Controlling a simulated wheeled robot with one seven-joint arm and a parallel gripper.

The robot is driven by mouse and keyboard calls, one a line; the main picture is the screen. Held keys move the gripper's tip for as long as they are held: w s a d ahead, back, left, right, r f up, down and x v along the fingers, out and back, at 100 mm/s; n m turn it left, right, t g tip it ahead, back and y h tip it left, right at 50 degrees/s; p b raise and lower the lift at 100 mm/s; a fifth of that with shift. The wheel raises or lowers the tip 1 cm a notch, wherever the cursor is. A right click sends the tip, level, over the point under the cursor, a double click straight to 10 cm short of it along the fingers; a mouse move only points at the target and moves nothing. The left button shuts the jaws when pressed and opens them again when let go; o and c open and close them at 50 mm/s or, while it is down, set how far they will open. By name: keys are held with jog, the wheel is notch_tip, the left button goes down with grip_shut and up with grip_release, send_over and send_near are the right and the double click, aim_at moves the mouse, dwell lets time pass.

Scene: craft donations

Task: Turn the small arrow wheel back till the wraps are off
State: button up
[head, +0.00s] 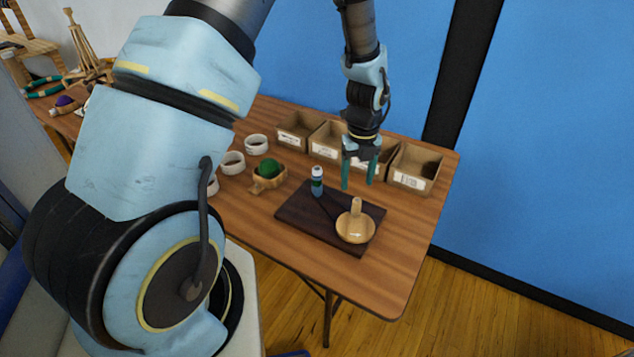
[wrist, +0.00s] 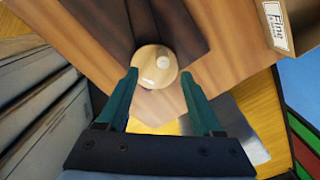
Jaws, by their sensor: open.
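A round pale wooden piece (head: 355,228) with a short upright peg sits on the front right of a dark board (head: 300,212). I take it to be the wheel; no arrow mark is readable. A blue bottle-like piece (head: 317,182) with a white top stands at the board's back edge. A thin dark line, perhaps cord, runs between them; wraps cannot be made out. My gripper (head: 358,184) is open and empty above and behind the round piece, teal fingers down. In the wrist view the round piece (wrist: 155,66) shows between and beyond the fingertips (wrist: 158,77), apart from them.
A row of labelled open bins (head: 415,168) stands along the table's back, close behind my gripper. A wooden holder with a green ball (head: 268,169) and white rings (head: 232,162) are to the left. The table's front right (head: 400,262) is clear.

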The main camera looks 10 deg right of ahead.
aim_at(358, 200)
jog(key=shift+s+d+f+m, duration=0.2)
jog(key=shift+d+f+m, duration=0.15)
jog(key=shift+f+m, duration=0.1)
notch_tip(358, 200, down, 8)
jog(key=b, duration=0.6)
jog(key=shift+f, duration=0.2)
grip_shut()
